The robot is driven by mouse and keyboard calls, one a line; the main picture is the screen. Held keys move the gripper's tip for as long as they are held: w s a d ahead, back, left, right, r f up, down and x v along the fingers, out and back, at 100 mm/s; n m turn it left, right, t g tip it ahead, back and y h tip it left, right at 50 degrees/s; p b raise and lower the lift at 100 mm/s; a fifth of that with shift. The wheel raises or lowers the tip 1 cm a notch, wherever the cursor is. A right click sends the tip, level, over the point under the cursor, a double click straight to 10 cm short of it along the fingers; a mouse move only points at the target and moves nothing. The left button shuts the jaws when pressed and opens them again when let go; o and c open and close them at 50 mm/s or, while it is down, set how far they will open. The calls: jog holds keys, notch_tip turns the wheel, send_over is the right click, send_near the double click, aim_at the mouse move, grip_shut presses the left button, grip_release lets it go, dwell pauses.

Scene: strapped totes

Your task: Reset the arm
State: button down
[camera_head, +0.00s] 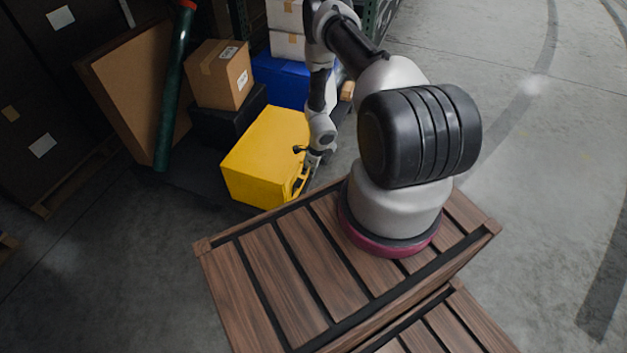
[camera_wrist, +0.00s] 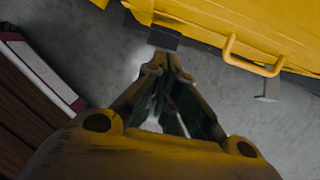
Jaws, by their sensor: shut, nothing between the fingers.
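My gripper (camera_wrist: 168,68) shows large in the wrist view, its two fingers brought together at the tips with nothing between them. In the head view my arm reaches down beside the yellow tote (camera_head: 265,155), and my gripper (camera_head: 302,180) is partly hidden near the tote's right side. The yellow tote also shows at the top of the wrist view (camera_wrist: 285,22), with a yellow handle (camera_wrist: 252,62) on its side. I cannot tell whether the fingertips touch the tote.
A cardboard box (camera_head: 217,75) sits on a black tote (camera_head: 225,122) behind the yellow tote. A blue tote (camera_head: 283,78) stands under white totes (camera_head: 287,45). A dark green tube (camera_head: 174,90) leans against a large brown panel (camera_head: 135,80). Open concrete floor (camera_head: 540,130) lies to the right.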

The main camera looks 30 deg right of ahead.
jog(key=shift+w+a+r, duration=0.25)
jog(key=shift+r, duration=0.35)
